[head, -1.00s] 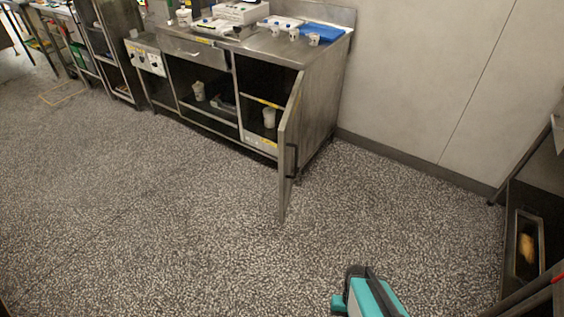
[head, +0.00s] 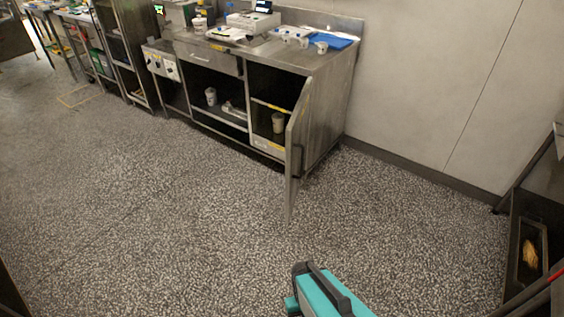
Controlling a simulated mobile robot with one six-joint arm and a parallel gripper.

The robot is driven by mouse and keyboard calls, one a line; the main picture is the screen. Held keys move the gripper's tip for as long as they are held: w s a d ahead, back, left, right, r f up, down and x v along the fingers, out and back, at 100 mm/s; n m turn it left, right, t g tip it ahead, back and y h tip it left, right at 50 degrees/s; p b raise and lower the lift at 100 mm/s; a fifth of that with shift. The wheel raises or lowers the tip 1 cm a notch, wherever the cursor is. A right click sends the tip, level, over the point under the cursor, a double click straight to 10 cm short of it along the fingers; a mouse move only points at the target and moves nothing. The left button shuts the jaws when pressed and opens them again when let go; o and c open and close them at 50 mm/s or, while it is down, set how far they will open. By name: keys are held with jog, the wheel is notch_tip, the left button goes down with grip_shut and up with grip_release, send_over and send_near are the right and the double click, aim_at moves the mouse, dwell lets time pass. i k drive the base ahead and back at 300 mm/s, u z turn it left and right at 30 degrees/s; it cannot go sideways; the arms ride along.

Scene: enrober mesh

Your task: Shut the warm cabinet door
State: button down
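The steel cabinet (head: 325,115) stands against the back wall. Its right-hand door (head: 295,165) is open and swings out toward me, seen almost edge-on. A dark handle (head: 298,157) shows on the door's outer side. I cannot tell from the view whether this is the warm cabinet, but it is the only door I see standing open. A teal and black part of my own arm shows at the bottom of the head view, well short of the door. My gripper's fingers are not in view.
The speckled floor (head: 180,230) is clear between me and the cabinet. Cups (head: 304,42) and a blue tray (head: 335,41) sit on the cabinet top. A dark metal unit (head: 515,250) stands at the right edge. Shelving (head: 125,50) stands at the left.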

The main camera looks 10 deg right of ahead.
aim_at(297, 129)
jog(key=u, duration=1.15)
jog(key=i, duration=0.45)
jog(key=z, duration=0.15)
jog(key=k, duration=0.6)
jog(key=z, duration=0.15)
jog(key=i, duration=0.6)
